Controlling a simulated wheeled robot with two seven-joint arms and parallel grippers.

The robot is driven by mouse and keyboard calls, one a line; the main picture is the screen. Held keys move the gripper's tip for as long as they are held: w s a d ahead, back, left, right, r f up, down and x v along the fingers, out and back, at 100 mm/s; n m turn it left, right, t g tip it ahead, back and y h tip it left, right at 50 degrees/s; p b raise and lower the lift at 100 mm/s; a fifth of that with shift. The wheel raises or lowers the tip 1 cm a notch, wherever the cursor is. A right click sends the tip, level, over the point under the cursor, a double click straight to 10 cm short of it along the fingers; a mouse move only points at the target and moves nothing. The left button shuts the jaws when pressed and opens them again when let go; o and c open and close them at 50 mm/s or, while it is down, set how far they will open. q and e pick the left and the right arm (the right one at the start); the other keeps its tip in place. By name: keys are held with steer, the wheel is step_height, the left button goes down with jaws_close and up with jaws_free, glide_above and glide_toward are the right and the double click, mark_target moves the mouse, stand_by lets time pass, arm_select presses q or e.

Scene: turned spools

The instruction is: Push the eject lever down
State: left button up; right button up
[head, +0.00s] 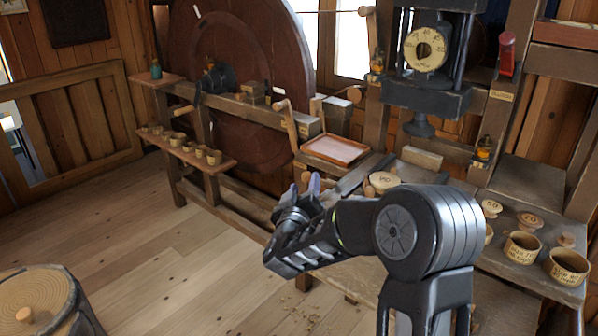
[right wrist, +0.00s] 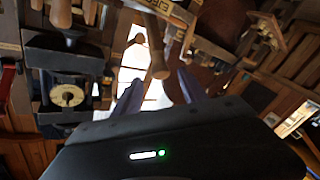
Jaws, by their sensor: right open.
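The eject lever (head: 288,122) is a wooden handle with a round knob. It stands up, leaning slightly, at the right end of the wooden lathe bench in the head view. My left gripper is in neither view.
A reddish tray (head: 335,160) lies right of the lever. A press with a round dial (head: 426,50) and a red handle (head: 507,52) stand further right. Cups (head: 522,247) and labelled discs stand on the near right bench. The floor at left is open, except for a round drum (head: 40,300).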

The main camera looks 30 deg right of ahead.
steer(key=p+x, duration=0.1)
steer(key=x, duration=0.7)
steer(key=shift+s+f, duration=0.1)
steer(key=shift+c, duration=0.2)
jaws_close()
stand_by(0.4)
stand_by(0.9)
